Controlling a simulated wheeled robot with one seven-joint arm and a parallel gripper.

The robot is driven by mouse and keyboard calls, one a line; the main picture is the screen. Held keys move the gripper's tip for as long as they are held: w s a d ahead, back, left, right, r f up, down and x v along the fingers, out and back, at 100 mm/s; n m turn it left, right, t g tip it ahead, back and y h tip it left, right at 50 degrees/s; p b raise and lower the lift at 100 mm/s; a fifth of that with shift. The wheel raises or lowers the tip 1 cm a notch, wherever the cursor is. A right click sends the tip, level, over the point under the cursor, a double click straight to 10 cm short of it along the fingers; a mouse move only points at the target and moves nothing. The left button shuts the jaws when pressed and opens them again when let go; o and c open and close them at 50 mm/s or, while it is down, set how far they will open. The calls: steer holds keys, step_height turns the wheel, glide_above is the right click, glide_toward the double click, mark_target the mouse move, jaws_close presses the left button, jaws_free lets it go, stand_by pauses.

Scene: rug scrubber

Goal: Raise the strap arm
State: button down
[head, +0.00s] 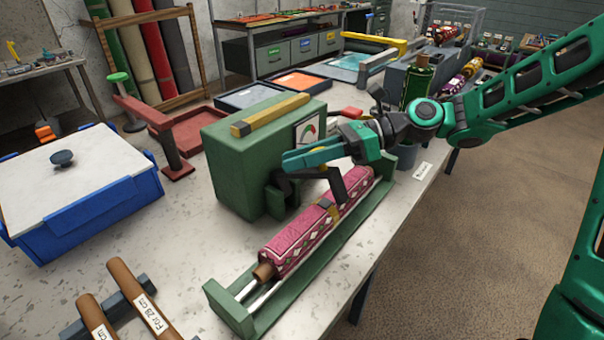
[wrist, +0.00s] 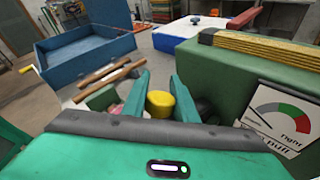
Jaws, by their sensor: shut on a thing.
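A green machine box (head: 240,160) stands on the table, with a dark jointed strap arm (head: 312,173) reaching from its side over a rolled pink patterned rug (head: 305,237). The rug lies in a long green trough (head: 232,308). My gripper (head: 290,160) is at the strap arm, above the rug. In the wrist view, my gripper (wrist: 160,98) has its fingers on either side of a yellow cylindrical grip (wrist: 160,104). Its fingers hide part of the strap arm in the head view.
A dial (wrist: 280,117) with a needle is on the box's side, and a yellow bar (head: 270,113) lies on its top. A blue bin with a white lid (head: 75,165) and brown rollers (head: 140,300) stand to the left. A dark green bottle (head: 417,85) stands behind my wrist.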

steer(key=shift+w+a+r, duration=0.3)
steer(key=shift+w+a, duration=0.5)
steer(key=shift+a, duration=0.05)
steer(key=shift+w+a+r, duration=0.3)
steer(key=shift+w+a, duration=0.45)
steer(key=shift+a, duration=0.1)
steer(key=c, duration=1.4)
jaws_free()
steer(key=shift+w+f, duration=0.15)
steer(key=shift+w, duration=0.05)
steer(key=shift+s, duration=0.2)
steer(key=shift+a+r, duration=0.1)
steer(key=shift+r, duration=0.1)
